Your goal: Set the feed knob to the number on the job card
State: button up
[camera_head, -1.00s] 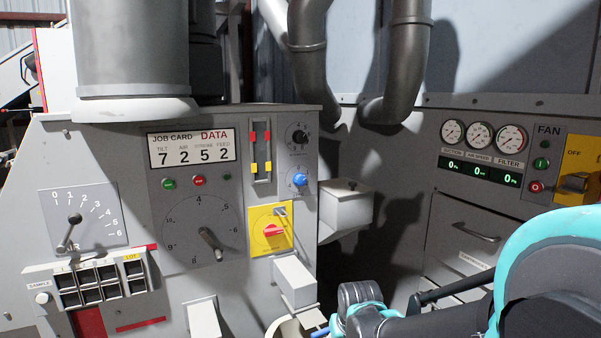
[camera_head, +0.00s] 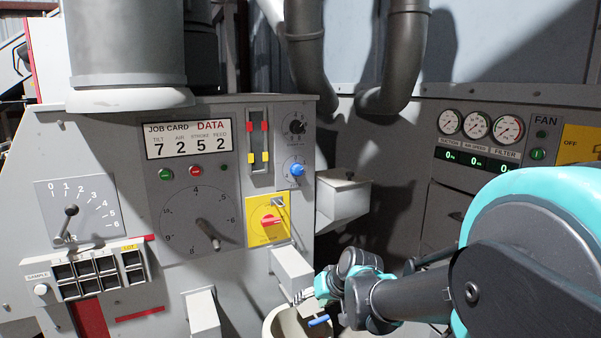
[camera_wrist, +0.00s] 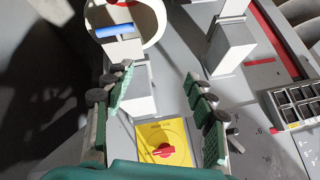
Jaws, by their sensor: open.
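The job card (camera_head: 188,139) on the grey panel reads tilt 7, air 2, stroke 5, feed 2. A blue knob (camera_head: 296,170) sits on a small numbered dial at the panel's upper right, below a black knob (camera_head: 297,127). Their small labels and exact settings are too small to read, so I cannot tell which is the feed knob. My gripper (camera_head: 305,297) is low and right of the panel, below the blue knob and apart from it. In the wrist view my gripper (camera_wrist: 162,100) is open and empty, with the red switch on its yellow plate (camera_wrist: 163,145) beyond it.
A large dial with a grey pointer (camera_head: 208,233) and a lever scale (camera_head: 72,212) are to the left. A grey box (camera_head: 292,268) juts out near my gripper. A pale bucket (camera_head: 284,318) with a blue item (camera_head: 319,321) stands below. Pipes hang above.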

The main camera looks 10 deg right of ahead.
jog(key=w+r+m+t+y, duration=0.1)
jog(key=w+r+t+y, duration=0.3)
jog(key=w+r, duration=0.75)
jog(key=m+t+h, duration=0.2)
jog(key=m+t, duration=0.3)
jog(key=t, duration=0.2)
send_near(300, 170)
jog(key=x, duration=0.9)
jog(key=shift+w, duration=0.2)
jog(key=shift+c, duration=0.6)
jog(key=c, duration=1)
jog(key=shift+c, duration=0.2)
